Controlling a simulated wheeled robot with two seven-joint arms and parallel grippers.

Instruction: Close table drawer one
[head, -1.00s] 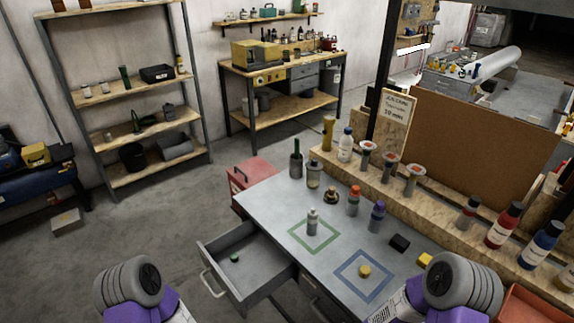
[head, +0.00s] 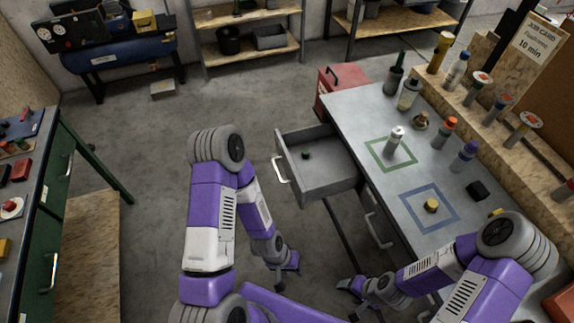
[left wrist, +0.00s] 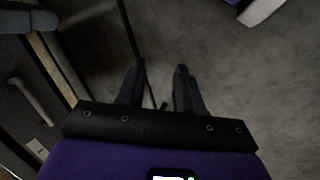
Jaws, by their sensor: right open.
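The grey table (head: 350,107) has one drawer (head: 322,182) pulled out at its far left end. A small green object (head: 306,155) lies in it. Its pale handle (head: 280,170) faces left. A closed drawer's handle (head: 377,232) shows nearer on the same side. My left gripper (head: 288,268) is low in front of the table, below and apart from the open drawer. In the left wrist view its fingers (left wrist: 159,68) are apart and empty, with a handle (left wrist: 38,100) at the left. My right gripper (head: 348,285) is open and empty, near the table's front side.
Bottles and a yellow piece (head: 431,205) stand on the table. A red cabinet (head: 343,84) stands beyond the drawer. A green-framed workbench (head: 52,195) is at the left, with shelves (head: 250,52) behind. The floor left of the open drawer is clear.

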